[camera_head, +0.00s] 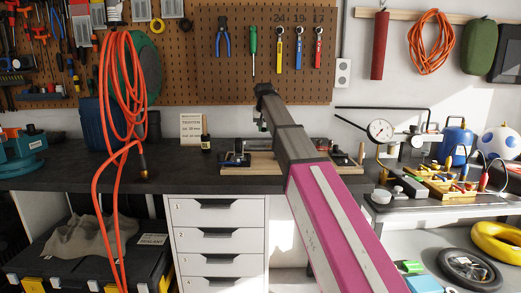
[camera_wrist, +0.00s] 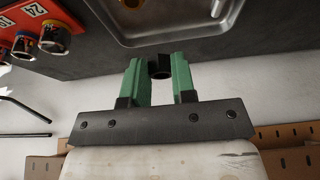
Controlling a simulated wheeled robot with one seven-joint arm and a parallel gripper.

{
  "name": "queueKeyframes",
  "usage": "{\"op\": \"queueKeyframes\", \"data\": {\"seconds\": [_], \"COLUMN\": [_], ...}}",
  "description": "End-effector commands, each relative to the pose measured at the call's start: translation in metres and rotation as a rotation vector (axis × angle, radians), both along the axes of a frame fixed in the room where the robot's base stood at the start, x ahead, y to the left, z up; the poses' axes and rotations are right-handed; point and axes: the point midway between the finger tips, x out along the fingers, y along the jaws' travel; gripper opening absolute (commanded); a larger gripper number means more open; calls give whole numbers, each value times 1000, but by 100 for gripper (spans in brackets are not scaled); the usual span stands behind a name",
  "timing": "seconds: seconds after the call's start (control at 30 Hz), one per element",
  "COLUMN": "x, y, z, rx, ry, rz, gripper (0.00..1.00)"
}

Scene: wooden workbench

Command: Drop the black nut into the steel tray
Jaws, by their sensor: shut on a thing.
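In the wrist view my gripper (camera_wrist: 160,72) has green fingers, closed on the black nut (camera_wrist: 160,67). The nut is a small dark ring held between the fingertips. The steel tray (camera_wrist: 190,38) lies at the top of the wrist view, partly cut off by the picture edge. The nut shows just below the tray's near rim in that picture; its height over the bench cannot be told. In the head view my arm reaches over the workbench, and the nut and tray cannot be made out.
A red rack with sockets (camera_wrist: 40,25) is beside the tray in the wrist view. A brass-coloured thing (camera_wrist: 130,3) shows inside the tray. In the head view an orange hose (camera_head: 124,90) hangs at left, and a dial gauge (camera_head: 380,130) stands right of my arm.

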Motion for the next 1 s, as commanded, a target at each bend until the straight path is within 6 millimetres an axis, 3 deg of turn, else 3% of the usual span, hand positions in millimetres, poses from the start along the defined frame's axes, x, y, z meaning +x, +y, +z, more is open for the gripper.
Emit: {"op": "queueKeyframes", "data": {"seconds": [0.53, 0.9, 0.93, 1.0], "x": [-1, 0, 0, 0], "y": [-1, -1, -1, -1], "z": [-50, -57, -57, -57], "rx": [-1, 0, 0, 0], "ry": [2, 0, 0, 0], "rz": [0, 0, 0, 0], "gripper": [1, 1, 28, 51]}}
